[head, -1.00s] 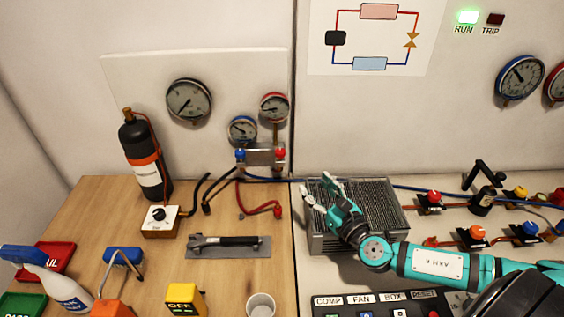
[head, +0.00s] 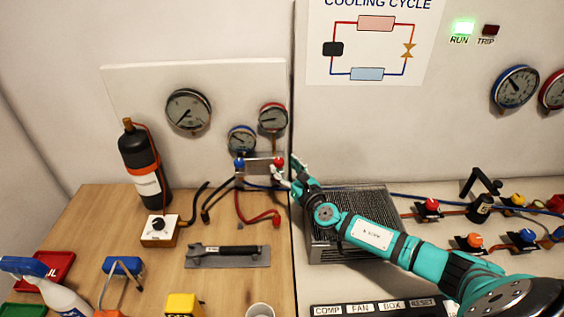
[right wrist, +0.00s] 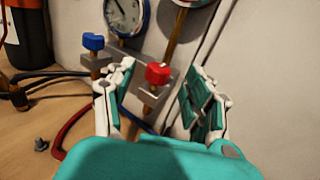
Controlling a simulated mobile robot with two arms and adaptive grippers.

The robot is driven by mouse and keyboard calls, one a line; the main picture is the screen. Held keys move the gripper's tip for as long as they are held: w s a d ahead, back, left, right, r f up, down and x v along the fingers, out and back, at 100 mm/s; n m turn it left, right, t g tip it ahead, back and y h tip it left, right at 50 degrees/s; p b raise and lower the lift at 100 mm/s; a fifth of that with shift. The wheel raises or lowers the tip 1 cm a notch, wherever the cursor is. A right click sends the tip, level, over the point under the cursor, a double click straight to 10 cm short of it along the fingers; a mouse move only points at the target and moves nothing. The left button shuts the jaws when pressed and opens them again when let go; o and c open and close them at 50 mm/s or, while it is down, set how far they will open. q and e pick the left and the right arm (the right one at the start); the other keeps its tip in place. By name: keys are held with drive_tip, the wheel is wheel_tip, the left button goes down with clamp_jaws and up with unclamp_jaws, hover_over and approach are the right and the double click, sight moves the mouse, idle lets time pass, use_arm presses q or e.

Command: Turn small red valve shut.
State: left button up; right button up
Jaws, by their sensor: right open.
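The small red valve knob (head: 279,161) sits on the right end of the grey manifold block (head: 260,165), below the red-rimmed gauge. My right gripper (head: 285,168) is open, with its fingertips close to this knob. In the right wrist view the red knob (right wrist: 158,73) shows between the two open fingers (right wrist: 161,77), slightly beyond their tips. Neither finger appears to touch it. The blue knob (right wrist: 93,42) is to the left, outside the fingers. My left gripper is not in view.
A red-rimmed gauge (head: 272,118) and a blue-rimmed gauge (head: 241,140) are above the manifold. A red hose (head: 245,207) hangs below it. The finned box (head: 345,240) lies under my right arm. More valves (head: 430,206) stand at right.

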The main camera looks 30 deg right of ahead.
sight(279, 163)
drive_tip(key=shift+w, duration=1.2)
clamp_jaws()
